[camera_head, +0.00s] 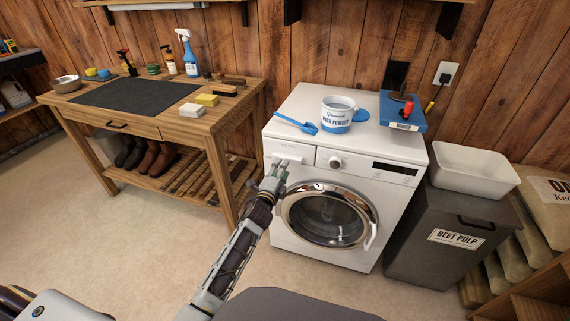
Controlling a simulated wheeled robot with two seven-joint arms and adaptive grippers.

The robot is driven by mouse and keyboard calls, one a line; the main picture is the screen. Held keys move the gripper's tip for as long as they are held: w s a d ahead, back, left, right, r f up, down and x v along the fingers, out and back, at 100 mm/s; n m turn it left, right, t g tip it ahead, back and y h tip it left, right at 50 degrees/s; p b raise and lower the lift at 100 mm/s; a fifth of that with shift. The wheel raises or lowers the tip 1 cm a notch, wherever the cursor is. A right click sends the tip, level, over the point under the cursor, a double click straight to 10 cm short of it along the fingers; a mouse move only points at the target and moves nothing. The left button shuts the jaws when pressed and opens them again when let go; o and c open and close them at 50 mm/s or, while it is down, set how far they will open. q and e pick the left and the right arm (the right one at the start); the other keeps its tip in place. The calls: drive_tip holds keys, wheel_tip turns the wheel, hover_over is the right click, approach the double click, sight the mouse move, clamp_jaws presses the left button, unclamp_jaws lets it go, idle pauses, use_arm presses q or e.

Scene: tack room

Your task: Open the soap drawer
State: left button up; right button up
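The white washing machine (400,147) stands against the wooden wall. Its soap drawer (296,151) is at the upper left of the front panel and looks closed, its face about level with the panel. My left gripper (278,169) is at the lower left of the drawer front, its fingertips pointing up at it. It covers part of the drawer's lower edge. I cannot tell whether the fingers touch the drawer or how far apart they are. My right gripper is not in view.
A wash powder tub (337,114), a blue scoop (296,123) and a blue box (402,111) are on the machine. The round door (328,216) is shut below. A wooden workbench (190,126) stands left, a beet pulp bin (446,235) right. Open floor lies between bench and machine.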

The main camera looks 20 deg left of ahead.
use_arm(q)
drive_tip(key=shift+w+d+b, duration=0.1)
drive_tip(key=shift+w+b, duration=0.3)
drive_tip(key=shift+w, duration=1.9)
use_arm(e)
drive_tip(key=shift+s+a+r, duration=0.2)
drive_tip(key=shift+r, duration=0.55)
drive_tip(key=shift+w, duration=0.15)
use_arm(q)
drive_tip(key=shift+c, duration=0.6)
drive_tip(key=shift+f, duration=0.1)
clamp_jaws()
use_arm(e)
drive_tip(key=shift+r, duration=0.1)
